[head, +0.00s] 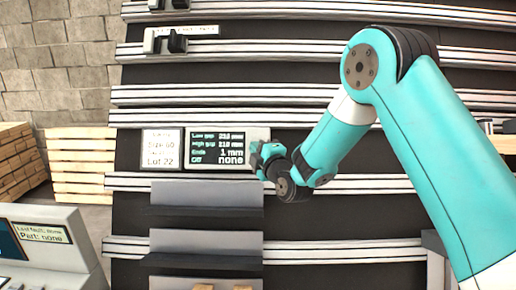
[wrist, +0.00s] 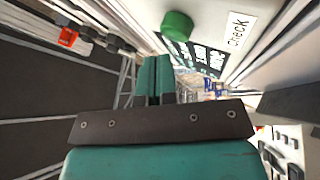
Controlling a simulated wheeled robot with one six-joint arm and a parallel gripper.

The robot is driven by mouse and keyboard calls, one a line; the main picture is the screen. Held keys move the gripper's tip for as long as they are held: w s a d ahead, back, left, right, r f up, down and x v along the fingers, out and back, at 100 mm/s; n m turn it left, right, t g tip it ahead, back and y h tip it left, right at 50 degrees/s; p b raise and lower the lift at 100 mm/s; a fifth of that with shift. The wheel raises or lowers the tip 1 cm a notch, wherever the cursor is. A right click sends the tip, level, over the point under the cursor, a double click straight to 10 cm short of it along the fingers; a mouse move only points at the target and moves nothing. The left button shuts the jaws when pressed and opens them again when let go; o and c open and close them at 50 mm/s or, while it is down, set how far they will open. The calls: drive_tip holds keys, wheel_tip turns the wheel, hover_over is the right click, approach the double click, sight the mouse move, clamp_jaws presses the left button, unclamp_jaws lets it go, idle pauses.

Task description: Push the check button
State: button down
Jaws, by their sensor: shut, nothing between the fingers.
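The check button is a round green knob (wrist: 177,26) at the top of the wrist view. It stands out from a pale housing beside a white label reading "Check" (wrist: 238,30). My gripper (wrist: 155,62) is shut and empty, its teal fingers together just below the button in that view. A gap shows between fingertips and button there. In the head view my gripper (head: 257,158) is at the right end of the dark readout (head: 217,148). The button cannot be made out in the head view, where the gripper covers that spot.
A white card reading "Lot 22" (head: 161,148) is left of the readout. Grey shelf-like plates (head: 207,194) sit below it. Pale rails (head: 190,94) cross the dark frame. A console (head: 50,245) stands at lower left, with stacked wood (head: 82,165) behind it.

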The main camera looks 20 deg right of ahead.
drive_tip(key=shift+s, duration=0.1)
drive_tip(key=s+p, duration=0.1)
drive_tip(key=s+a+r+p, duration=0.1)
drive_tip(key=p, duration=0.1)
drive_tip(key=s+r+p, duration=0.1)
drive_tip(key=s+p, duration=0.1)
drive_tip(key=shift+s+a+r, duration=0.1)
drive_tip(key=shift+a+r, duration=0.1)
drive_tip(key=shift+a, duration=0.05)
idle(0.3)
idle(0.5)
